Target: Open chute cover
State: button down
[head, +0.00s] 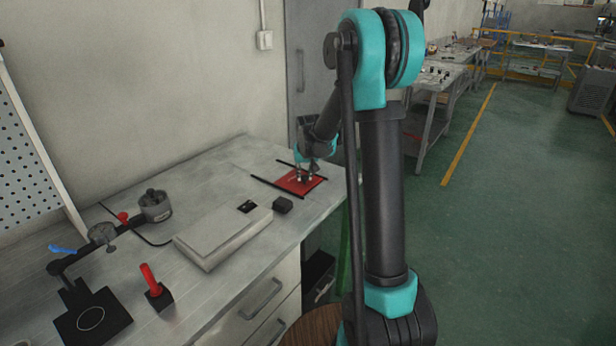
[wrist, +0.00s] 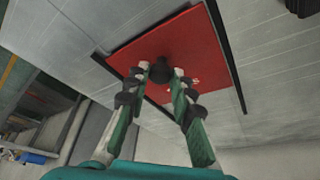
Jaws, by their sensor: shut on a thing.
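The chute cover is a red square plate (head: 301,181) on the far right part of the workbench, between two dark rails. In the wrist view the red cover (wrist: 190,40) fills the upper middle, with a dark round knob (wrist: 161,72) on it. My gripper (wrist: 162,80) is shut on the knob, one fingertip on each side. In the head view my gripper (head: 306,174) is small and reaches down onto the cover. A dark strip shows along one edge of the cover in the wrist view; I cannot tell if it is an opening.
A wall is behind. Open floor (head: 510,210) lies to the right.

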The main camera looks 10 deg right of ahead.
jog(key=w+a, duration=0.7)
jog(key=shift+w+a, duration=0.25)
jog(key=shift+w, duration=0.05)
jog(key=c, duration=1.3)
grip_release()
jog(key=v, duration=1.2)
jog(key=shift+s, duration=0.2)
